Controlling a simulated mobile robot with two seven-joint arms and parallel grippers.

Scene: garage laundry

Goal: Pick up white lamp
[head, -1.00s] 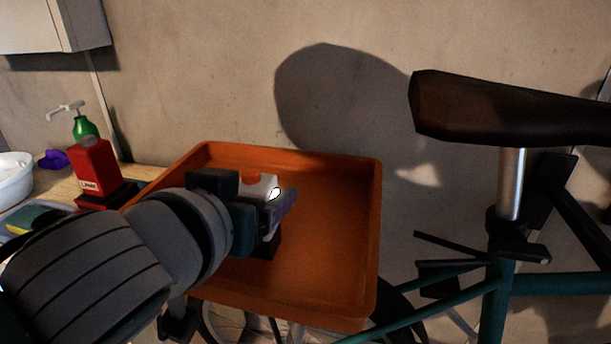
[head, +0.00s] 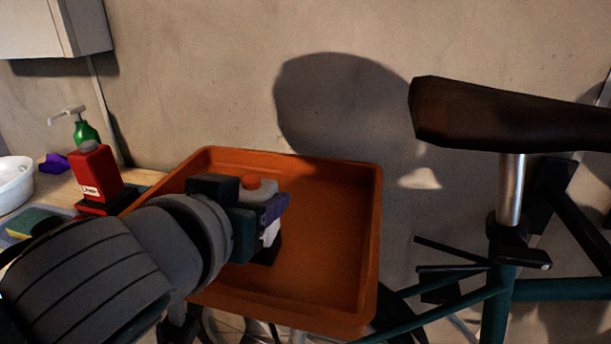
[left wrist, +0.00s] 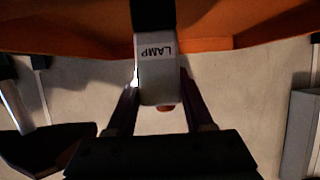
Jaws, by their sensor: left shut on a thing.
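The white lamp (head: 258,191) has an orange knob on its top end, and a dark part shows below it. It is over the orange tray in the head view, partly hidden by my left gripper (head: 270,215). In the left wrist view the lamp (left wrist: 158,80) is a white block marked "LAMP", with a black part at its far end. It sits between the two fingers of my left gripper (left wrist: 160,95), which is shut on it. I cannot tell whether the dark part touches the tray floor. My right gripper is not in view.
The orange tray (head: 330,240) has raised rims and a mostly bare floor. A bicycle with a dark saddle (head: 500,115) stands at the right. At the left are a red bottle (head: 94,172), a green pump bottle (head: 85,132), a sponge (head: 30,222) and a white basin (head: 14,185).

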